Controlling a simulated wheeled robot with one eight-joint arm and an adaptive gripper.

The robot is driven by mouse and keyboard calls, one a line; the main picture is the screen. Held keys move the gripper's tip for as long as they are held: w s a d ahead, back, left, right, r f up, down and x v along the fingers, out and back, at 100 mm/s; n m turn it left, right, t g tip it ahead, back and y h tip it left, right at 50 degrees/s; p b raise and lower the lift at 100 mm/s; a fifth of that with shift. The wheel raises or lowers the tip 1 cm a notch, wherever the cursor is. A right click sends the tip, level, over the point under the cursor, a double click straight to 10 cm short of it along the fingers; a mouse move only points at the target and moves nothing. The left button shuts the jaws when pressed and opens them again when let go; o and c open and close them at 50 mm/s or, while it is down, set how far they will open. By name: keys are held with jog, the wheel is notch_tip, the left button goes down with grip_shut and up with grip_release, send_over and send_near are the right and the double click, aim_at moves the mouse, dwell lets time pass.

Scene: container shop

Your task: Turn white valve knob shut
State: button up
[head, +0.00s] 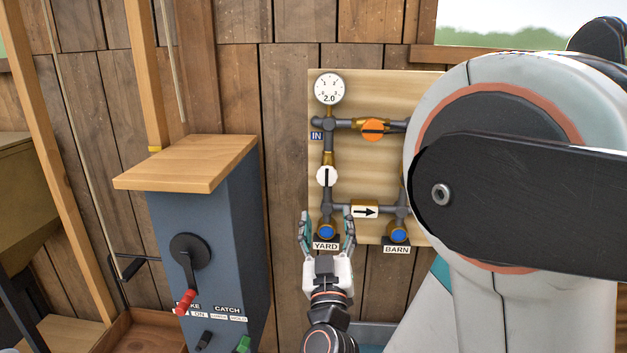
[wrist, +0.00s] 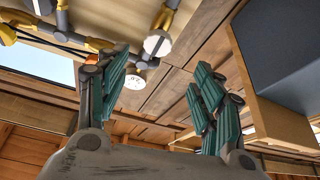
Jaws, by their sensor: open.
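The white valve knob (head: 327,176) is a round disc with an upright black line, on the left vertical pipe of the wooden panel (head: 372,91). A white round face, likely this knob, shows in the wrist view (wrist: 158,43). My gripper (head: 327,215) is open and empty, below the white knob in the head view, its fingers spread either side of the blue YARD knob (head: 326,233). In the wrist view the teal-padded fingers (wrist: 165,80) stand wide apart with nothing between their pads. How far they are from the panel is hard to tell.
An orange knob (head: 373,130) sits on the upper pipe, and a gauge (head: 329,89) reading 2.0 is above. A blue BARN knob (head: 398,235) is at the lower right. A blue-grey cabinet (head: 222,245) with a wooden top (head: 190,164) and red-handled crank (head: 187,301) stands left.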

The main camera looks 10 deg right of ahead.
aim_at(327, 179)
jog(key=x, duration=1.3)
jog(key=shift+w+d+r+b, duration=0.15)
jog(key=shift+d+r+b, duration=0.1)
jog(key=shift+b, duration=0.15)
jog(key=c, duration=1.1)
